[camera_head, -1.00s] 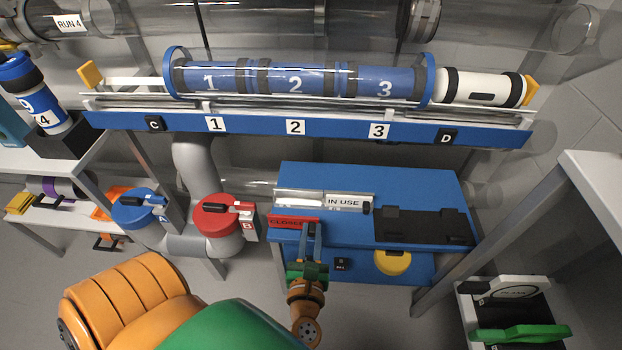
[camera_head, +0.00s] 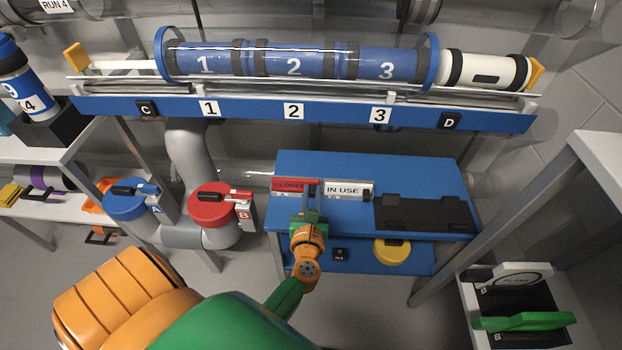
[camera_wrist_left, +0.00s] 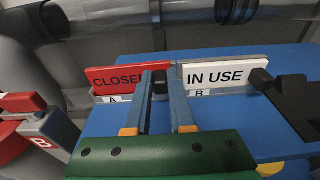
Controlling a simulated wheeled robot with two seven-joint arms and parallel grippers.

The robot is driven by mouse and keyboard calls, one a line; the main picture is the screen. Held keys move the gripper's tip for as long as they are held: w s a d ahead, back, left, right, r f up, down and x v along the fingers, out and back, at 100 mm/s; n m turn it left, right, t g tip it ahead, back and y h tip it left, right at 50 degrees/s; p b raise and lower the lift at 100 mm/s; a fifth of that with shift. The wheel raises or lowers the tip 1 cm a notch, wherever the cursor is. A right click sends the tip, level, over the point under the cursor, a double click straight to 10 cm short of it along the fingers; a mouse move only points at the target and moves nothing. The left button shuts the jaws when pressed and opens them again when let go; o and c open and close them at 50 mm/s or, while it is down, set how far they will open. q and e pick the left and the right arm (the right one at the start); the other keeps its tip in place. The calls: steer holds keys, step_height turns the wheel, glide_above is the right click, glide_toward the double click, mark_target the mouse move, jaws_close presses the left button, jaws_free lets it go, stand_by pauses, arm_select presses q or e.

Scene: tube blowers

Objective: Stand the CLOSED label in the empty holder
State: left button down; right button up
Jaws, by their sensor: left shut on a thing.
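The red CLOSED label (camera_head: 290,185) is upright at the back left of the blue table, to the left of the white IN USE label (camera_head: 348,189). My left gripper (camera_head: 312,188) is shut on its right end, which the fingers partly hide. In the left wrist view the CLOSED label (camera_wrist_left: 112,79) is right above the pale holder marked A (camera_wrist_left: 112,99). Whether it rests fully in the holder or just over it I cannot tell. The IN USE label (camera_wrist_left: 225,74) stands in the holder marked B (camera_wrist_left: 200,94). My right gripper is not in view.
A black stand (camera_head: 425,213) occupies the right of the blue table (camera_head: 340,235). Red valve B (camera_head: 213,203) and blue valve A (camera_head: 127,198) are to the left. The tube rack (camera_head: 300,113) runs above and behind. The table's front middle is mostly clear.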

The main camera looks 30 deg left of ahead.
arm_select(q)
steer(key=shift+s+a+f, duration=0.1)
steer(key=shift+f, duration=0.2)
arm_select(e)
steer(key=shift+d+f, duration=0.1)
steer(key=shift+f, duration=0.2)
